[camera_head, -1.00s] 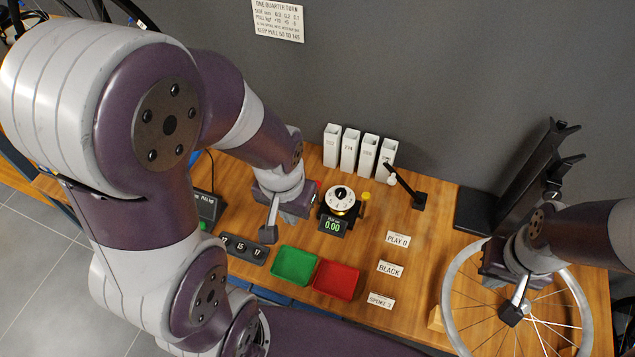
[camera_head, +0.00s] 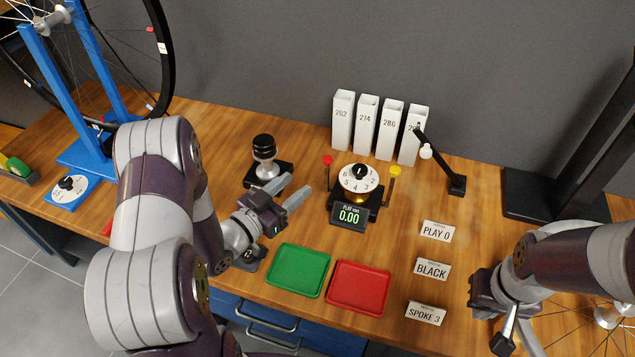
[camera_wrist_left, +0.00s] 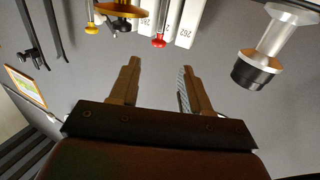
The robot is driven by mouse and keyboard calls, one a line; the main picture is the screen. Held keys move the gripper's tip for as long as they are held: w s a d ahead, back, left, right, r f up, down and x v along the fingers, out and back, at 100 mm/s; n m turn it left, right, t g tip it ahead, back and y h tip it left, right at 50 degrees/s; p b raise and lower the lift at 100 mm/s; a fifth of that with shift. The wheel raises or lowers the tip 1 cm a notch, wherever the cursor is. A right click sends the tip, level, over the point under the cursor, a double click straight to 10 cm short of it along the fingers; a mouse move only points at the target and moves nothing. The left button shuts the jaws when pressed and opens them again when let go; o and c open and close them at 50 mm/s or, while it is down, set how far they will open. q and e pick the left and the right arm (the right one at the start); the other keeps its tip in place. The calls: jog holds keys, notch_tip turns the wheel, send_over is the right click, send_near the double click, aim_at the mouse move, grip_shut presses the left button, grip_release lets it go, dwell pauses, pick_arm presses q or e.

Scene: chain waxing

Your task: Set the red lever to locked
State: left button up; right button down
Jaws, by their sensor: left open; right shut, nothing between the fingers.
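The red lever (camera_head: 327,160) is a thin upright rod with a red knob, left of the white numbered dial (camera_head: 359,178) on the gauge fixture. A yellow lever (camera_head: 395,171) stands on the dial's other side. My left gripper (camera_head: 291,188) is open and empty, left of the red lever and apart from it, its fingers pointing toward the fixture. In the left wrist view the red knob (camera_wrist_left: 158,41) shows beyond and between the fingertips (camera_wrist_left: 158,78). My right gripper (camera_head: 503,338) is shut and empty at the lower right, far from the lever.
A black-topped silver post (camera_head: 264,158) stands close behind my left fingers. A 0.00 display (camera_head: 348,216) fronts the dial. Green (camera_head: 298,270) and red (camera_head: 359,288) trays lie in front.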

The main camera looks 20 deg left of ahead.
aim_at(324, 161)
pick_arm(q)
jog(key=x, duration=0.4)
jog(key=b+x, duration=0.1)
jog(key=x, duration=0.3)
jog(key=b+x, duration=0.1)
jog(key=x, duration=0.3)
jog(key=shift+s+r, duration=0.1)
jog(key=shift+r, duration=0.2)
pick_arm(e)
notch_tip(324, 161, down, 3)
jog(key=shift+r, duration=0.1)
pick_arm(q)
grip_shut()
pick_arm(e)
jog(key=shift+r, duration=0.1)
